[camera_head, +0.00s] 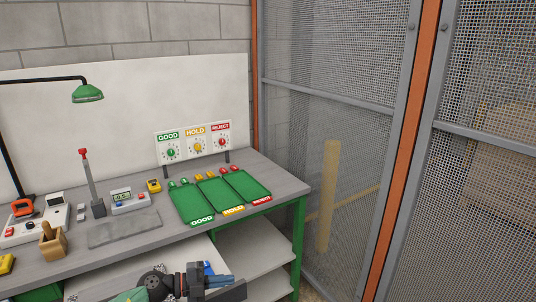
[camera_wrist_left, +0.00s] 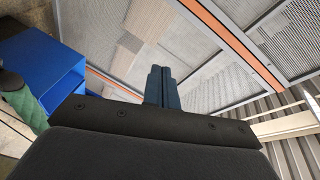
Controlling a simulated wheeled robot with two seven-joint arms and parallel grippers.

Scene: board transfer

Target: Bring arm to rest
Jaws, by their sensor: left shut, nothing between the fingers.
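My left gripper (camera_head: 222,280) is low in the head view, in front of the workbench (camera_head: 75,262) and below the level of its top. Its dark blue fingers point right and are closed together with nothing between them. In the left wrist view the same gripper (camera_wrist_left: 162,72) shows its two fingers side by side, with mesh panels and floor behind them. My right gripper is in neither view.
Three green trays (camera_head: 188,206) marked GOOD, HOLD and REJECT lie on the bench's right end, below a dial panel (camera_head: 183,147). A lower shelf (camera_head: 262,257) is close to the gripper. A mesh fence (camera_head: 330,70) stands at right. A blue bin (camera_wrist_left: 45,65) shows in the wrist view.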

